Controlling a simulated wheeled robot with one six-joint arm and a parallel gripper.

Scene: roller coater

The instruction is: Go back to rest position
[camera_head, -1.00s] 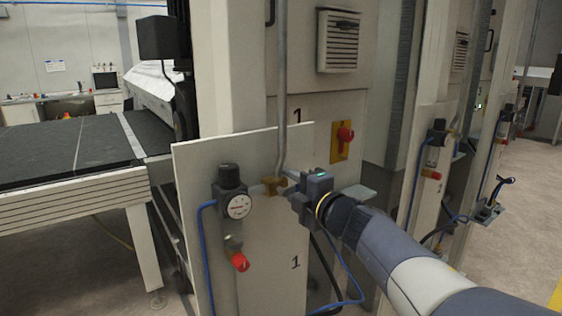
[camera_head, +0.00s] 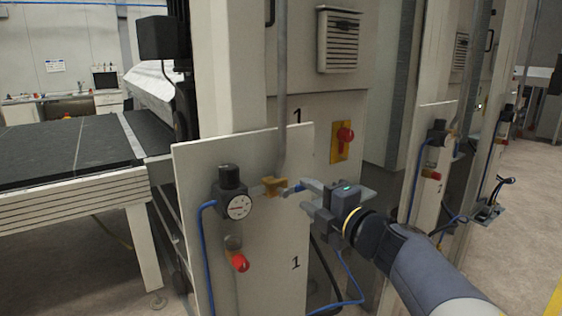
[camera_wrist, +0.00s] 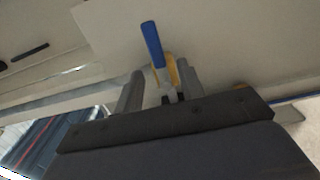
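My gripper (camera_head: 308,197) is in front of the white panel (camera_head: 190,170), to the right of the brass valve (camera_head: 274,187). Its two fingers are apart and empty. The valve's blue lever (camera_head: 293,189) points right, toward the fingertips, and looks roughly horizontal in the head view. In the wrist view, the blue lever (camera_wrist: 153,45) and the yellow valve body (camera_wrist: 173,68) show between and beyond the fingers (camera_wrist: 158,82). Whether a finger touches the lever cannot be told.
A pressure gauge (camera_head: 239,206) with a black knob and a red valve (camera_head: 240,262) sit on the panel. Above right is a red switch (camera_head: 345,134) on a yellow plate. Blue hoses (camera_head: 203,250) hang low. A conveyor table (camera_head: 70,200) stands left; open floor (camera_head: 530,200) lies right.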

